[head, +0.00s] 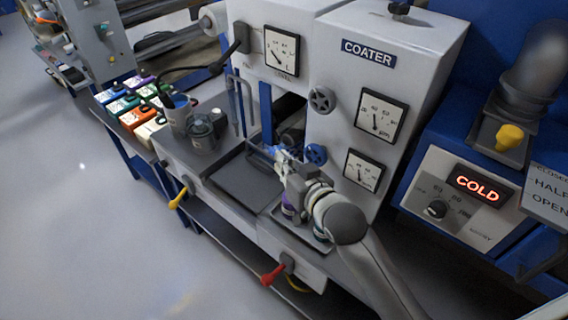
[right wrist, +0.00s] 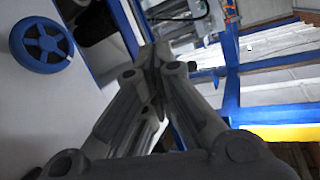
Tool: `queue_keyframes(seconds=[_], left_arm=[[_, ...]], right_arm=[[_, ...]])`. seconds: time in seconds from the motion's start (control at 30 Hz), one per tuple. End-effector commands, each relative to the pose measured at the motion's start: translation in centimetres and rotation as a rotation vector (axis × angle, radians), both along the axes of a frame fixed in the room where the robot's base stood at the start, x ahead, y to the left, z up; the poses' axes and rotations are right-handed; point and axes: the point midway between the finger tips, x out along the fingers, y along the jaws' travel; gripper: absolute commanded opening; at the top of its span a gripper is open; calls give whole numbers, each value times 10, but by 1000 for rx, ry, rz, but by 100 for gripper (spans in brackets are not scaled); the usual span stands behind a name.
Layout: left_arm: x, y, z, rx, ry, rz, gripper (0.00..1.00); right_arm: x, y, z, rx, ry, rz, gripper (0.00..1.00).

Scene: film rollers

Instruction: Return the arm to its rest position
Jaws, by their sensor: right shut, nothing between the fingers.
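My right arm (head: 372,262) comes in from the lower right in the head view. Its gripper (head: 274,154) is in front of the coater (head: 375,60), close to the blue handwheel (head: 316,154), above the bench's grey tray (head: 247,182). In the right wrist view my right gripper (right wrist: 160,62) is shut with its fingers together and nothing between them. The blue handwheel also shows in the right wrist view (right wrist: 42,44), left of the fingers and apart from them. My left gripper is not in view.
A yellow lever (head: 179,198) and a red lever (head: 273,274) jut from the bench front. Open floor (head: 80,220) lies left.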

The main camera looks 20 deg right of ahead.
Motion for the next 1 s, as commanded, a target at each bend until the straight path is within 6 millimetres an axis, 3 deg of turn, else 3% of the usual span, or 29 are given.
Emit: queue_keyframes(seconds=[0.4,0.53,0.67,0.8,1.0], left_arm=[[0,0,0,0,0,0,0],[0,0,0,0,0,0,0],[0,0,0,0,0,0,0],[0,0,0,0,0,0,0],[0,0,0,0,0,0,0]], right_arm=[[-1,0,-1,0,4,-1,0],[-17,-7,-21,-31,79,-12,0],[-65,-23,-68,-114,274,-30,0],[-134,-43,-113,-215,513,-29,0],[-215,-63,-144,-311,767,-2,0]])
